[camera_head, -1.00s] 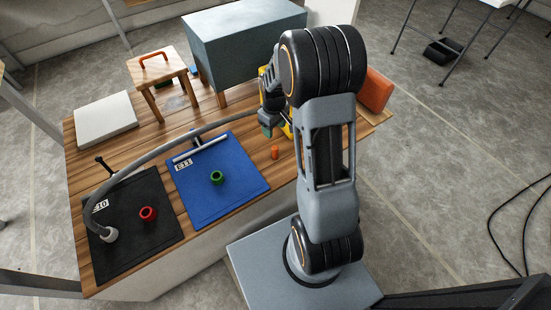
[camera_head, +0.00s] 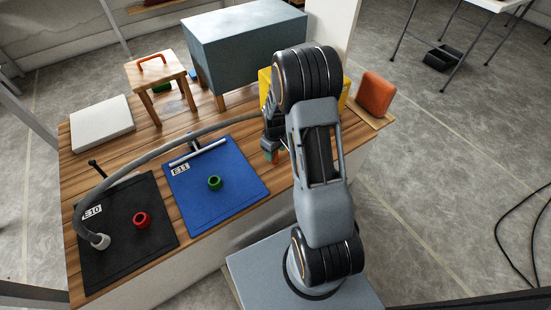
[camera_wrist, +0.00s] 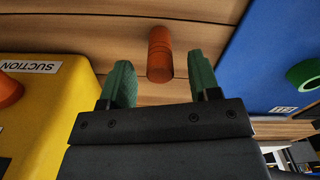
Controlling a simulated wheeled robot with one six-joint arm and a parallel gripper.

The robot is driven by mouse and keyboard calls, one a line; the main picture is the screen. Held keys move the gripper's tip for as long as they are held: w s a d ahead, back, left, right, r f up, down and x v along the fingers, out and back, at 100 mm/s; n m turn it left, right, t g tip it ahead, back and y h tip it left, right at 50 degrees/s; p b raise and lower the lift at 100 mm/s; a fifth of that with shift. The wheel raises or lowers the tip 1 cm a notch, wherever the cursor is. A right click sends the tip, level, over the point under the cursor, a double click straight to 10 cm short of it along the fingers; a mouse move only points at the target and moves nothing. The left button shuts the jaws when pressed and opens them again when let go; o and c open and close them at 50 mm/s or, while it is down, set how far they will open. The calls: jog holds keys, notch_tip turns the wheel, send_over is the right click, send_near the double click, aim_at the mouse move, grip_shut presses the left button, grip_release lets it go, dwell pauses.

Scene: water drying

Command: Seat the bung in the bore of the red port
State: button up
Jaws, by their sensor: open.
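The bung, a small orange-brown cylinder (camera_wrist: 160,54), stands on the wooden bench in the wrist view. My gripper (camera_head: 270,156) has its two green fingers spread, with the bung between and just beyond the fingertips. I see gaps on both sides, so it is not gripped. In the head view my gripper hides most or all of the bung. The red port (camera_head: 142,220) is a short ring on the black mat (camera_head: 125,265) at the left, well away from my gripper.
A green port (camera_head: 214,183) sits on a blue mat (camera_head: 240,195) between my gripper and the red port. A grey hose (camera_head: 120,165) arches over the mats. A yellow box (camera_wrist: 40,120) marked SUCTION stands close to my gripper. A blue-grey box (camera_head: 245,45) stands behind.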

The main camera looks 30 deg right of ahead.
notch_tip(320, 180, down, 2)
jog(key=shift+f, duration=0.1)
jog(key=shift+c, duration=0.4)
jog(key=c, duration=0.9)
jog(key=shift+c, duration=0.2)
